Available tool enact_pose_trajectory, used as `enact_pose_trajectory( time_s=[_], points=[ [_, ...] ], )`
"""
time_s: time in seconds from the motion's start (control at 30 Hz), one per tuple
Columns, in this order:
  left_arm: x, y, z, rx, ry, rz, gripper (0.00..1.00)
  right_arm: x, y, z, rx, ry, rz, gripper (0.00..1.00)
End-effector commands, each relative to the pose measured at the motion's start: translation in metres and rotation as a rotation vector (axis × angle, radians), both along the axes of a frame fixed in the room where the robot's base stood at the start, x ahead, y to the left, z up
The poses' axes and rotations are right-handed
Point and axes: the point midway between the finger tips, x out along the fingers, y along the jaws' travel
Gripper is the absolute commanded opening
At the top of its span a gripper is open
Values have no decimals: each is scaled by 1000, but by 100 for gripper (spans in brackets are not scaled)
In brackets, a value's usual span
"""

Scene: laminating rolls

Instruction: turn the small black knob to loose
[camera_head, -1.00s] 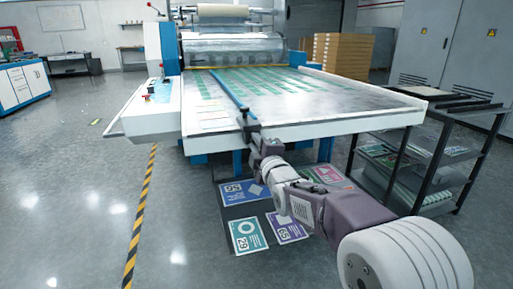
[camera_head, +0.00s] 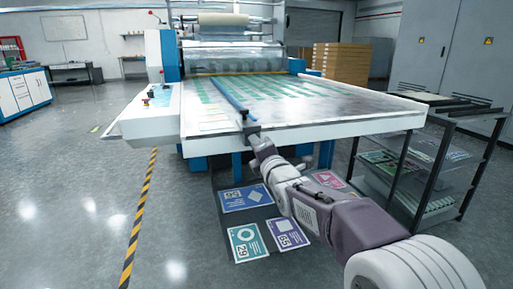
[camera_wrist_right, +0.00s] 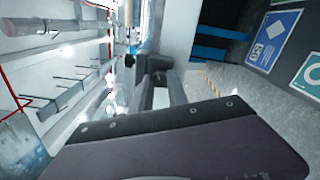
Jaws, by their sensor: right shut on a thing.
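The small black knob (camera_head: 244,115) is at the near end of the long blue bar (camera_head: 230,98), at the front edge of the laminator's table. My right gripper (camera_head: 251,131) reaches up to it from below and in front, and is shut on it. The fingers cover most of the knob, so its turn angle cannot be read. In the right wrist view the dark gripper fingers (camera_wrist_right: 157,72) are close together, with a small dark piece (camera_wrist_right: 130,60) just beyond them. My left gripper is in neither view.
The white-edged table (camera_head: 330,123) stretches behind the knob, with green printed sheets on it. A black shelf rack (camera_head: 437,160) stands close on the right. Printed posters (camera_head: 246,243) lie below the table edge. The floor left of the striped tape (camera_head: 140,215) is free.

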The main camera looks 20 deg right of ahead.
Motion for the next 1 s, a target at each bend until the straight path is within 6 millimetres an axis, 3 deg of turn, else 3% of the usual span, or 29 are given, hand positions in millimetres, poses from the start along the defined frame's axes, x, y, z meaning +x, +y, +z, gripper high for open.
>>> enact_pose_trajectory(
  time_s=[0.37,0.4,0.47,0.5,0.83,1.0],
  points=[
    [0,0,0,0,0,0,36,0,0,-2,-4,4,0,0],
    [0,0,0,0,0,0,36,0,0,-2,-4,4,0,22],
    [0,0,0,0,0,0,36,0,0,-1,-4,3,1,39],
    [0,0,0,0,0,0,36,0,0,-1,-4,3,1,41],
    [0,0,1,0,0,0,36,-4,0,1,-3,1,1,41],
    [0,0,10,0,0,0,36,-32,-1,3,-4,1,0,41]
  ],
)
